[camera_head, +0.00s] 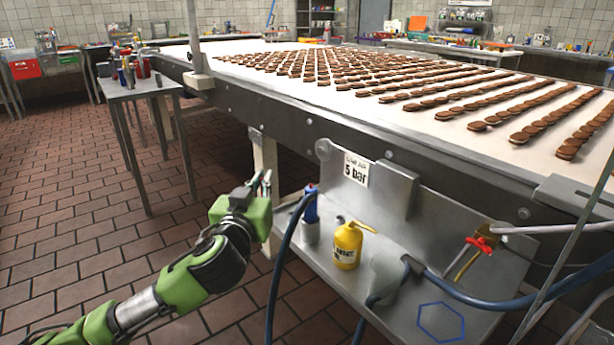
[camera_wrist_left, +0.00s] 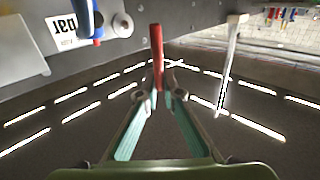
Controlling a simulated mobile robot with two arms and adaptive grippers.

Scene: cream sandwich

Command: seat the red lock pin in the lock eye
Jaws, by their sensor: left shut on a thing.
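My left gripper (camera_head: 262,182) is in front of the conveyor table's near side, left of the lower metal shelf. In the left wrist view its fingers (camera_wrist_left: 158,84) are closed together on a thin red rod, the red lock pin (camera_wrist_left: 157,55). The pin sticks out beyond the fingertips and appears free of other things. In the head view I cannot make out the pin. I cannot clearly identify the lock eye in either view. My right gripper is not in view.
The lower shelf (camera_head: 395,297) holds a blue-topped bottle (camera_head: 311,205) in a grey cup and a yellow can (camera_head: 347,247). A "5 bar" sign (camera_head: 356,170) is above. A red valve handle (camera_head: 481,242) and blue hoses are at right.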

